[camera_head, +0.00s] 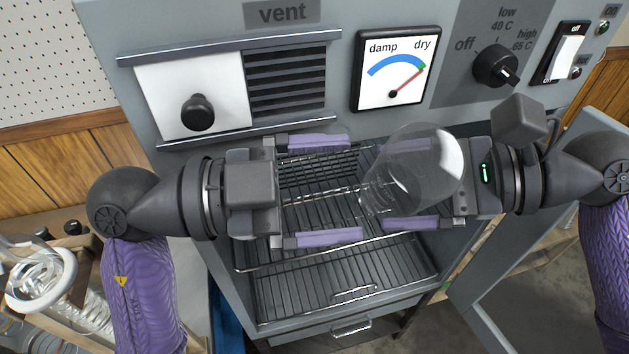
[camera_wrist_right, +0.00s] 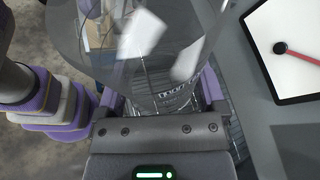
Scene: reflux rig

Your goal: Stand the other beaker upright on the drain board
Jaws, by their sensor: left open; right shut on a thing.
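A clear glass beaker (camera_head: 420,172) is held tilted in front of the open drying cabinet. My right gripper (camera_head: 385,185) is shut on it, with one purple finger on each side of the glass. The beaker also fills the upper middle of the right wrist view (camera_wrist_right: 150,50), with printed marks low on its wall. My left gripper (camera_head: 352,188) is open and empty, its fingers pointing right towards the beaker without visibly touching it. I cannot make out a drain board for certain, nor a second beaker.
The cabinet holds wire racks (camera_head: 340,280) behind and below the grippers. Its door (camera_head: 540,270) stands open at right. A vent panel (camera_head: 195,97), dial (camera_head: 395,70) and knob (camera_head: 495,66) are above. Coiled glassware (camera_head: 40,270) stands on a wooden rack at lower left.

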